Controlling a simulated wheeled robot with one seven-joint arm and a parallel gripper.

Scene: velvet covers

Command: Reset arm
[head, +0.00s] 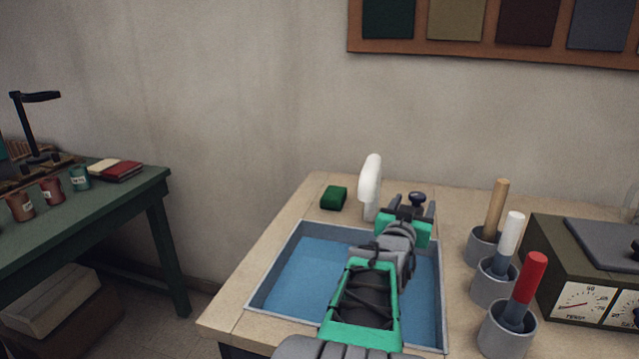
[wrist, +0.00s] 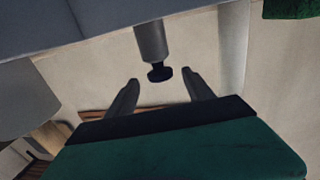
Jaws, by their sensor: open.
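My gripper (head: 418,210) reaches out over the far edge of the blue-lined basin in the head view. Its fingers are apart and empty. A dark round knob (head: 417,197) shows at the fingers, and I cannot tell from here whether it touches them. In the wrist view, my gripper (wrist: 160,80) has its two fingers spread, with the black knob on a grey stem (wrist: 151,42) in the gap between them. Clear space shows on both sides of the knob there.
The blue-lined basin (head: 290,275) lies under my arm. A white upright post (head: 370,185) and a green block (head: 333,198) stand behind it. Cups holding wooden, white and red-handled tools (head: 508,335) and a gauge box (head: 585,300) are right. A green table (head: 130,195) is left.

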